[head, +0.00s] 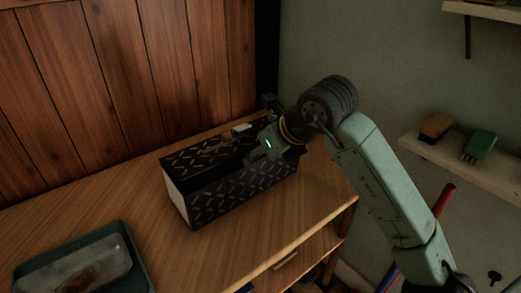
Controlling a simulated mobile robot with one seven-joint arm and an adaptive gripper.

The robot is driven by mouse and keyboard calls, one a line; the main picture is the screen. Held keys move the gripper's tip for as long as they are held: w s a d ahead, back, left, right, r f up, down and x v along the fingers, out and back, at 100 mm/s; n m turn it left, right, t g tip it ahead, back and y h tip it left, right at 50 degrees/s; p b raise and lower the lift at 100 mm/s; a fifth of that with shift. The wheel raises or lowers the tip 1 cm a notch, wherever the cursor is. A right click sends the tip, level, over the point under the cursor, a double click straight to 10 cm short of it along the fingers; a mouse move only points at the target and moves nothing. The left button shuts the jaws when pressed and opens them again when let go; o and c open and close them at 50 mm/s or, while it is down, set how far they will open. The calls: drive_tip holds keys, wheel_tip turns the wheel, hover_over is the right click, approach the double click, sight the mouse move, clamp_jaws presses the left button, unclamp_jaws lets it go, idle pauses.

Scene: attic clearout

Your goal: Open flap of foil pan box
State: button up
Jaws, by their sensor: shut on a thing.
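The foil pan box (240,198) is a long dark box with a pale diamond pattern and a whitish left end. It lies on the wooden cabinet top, and a dark opening shows along its upper side. A patterned flap (196,156) shows along the far side of that opening, partly hidden by my gripper. My gripper (248,155) comes in from the right over the right half of the box. It is shut on the flap, though its fingertips are small and dark here and the exact contact is hard to see.
A dark tray (136,268) holding a clear-lidded container (75,270) sits at the front left. Bare wooden top (110,195) lies left of the box. A panelled wall stands close behind. Shelves at right hold a brown item (436,127) and a green item (479,144).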

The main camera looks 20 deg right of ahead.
drive_tip(key=shift+r, duration=0.25)
drive_tip(key=shift+w+a+r+p, duration=0.1)
drive_tip(key=shift+w+r+p, duration=0.2)
drive_tip(key=shift+r, duration=0.35)
drive_tip(key=shift+w+a+r+p, duration=0.15)
drive_tip(key=shift+w+r+p, duration=0.15)
drive_tip(key=shift+r, duration=0.4)
drive_tip(key=shift+w+a+r+p, duration=0.1)
drive_tip(key=shift+w+r+p, duration=0.2)
drive_tip(key=shift+r, duration=0.35)
drive_tip(key=shift+w+r, duration=0.1)
drive_tip(key=shift+w+a+r+p, duration=0.25)
drive_tip(key=shift+w+r+p, duration=0.1)
drive_tip(key=shift+w+r, duration=0.4)
drive_tip(key=shift+w+a+r+p, duration=0.3)
drive_tip(key=shift+w+r, duration=0.25)
drive_tip(key=shift+r, duration=0.3)
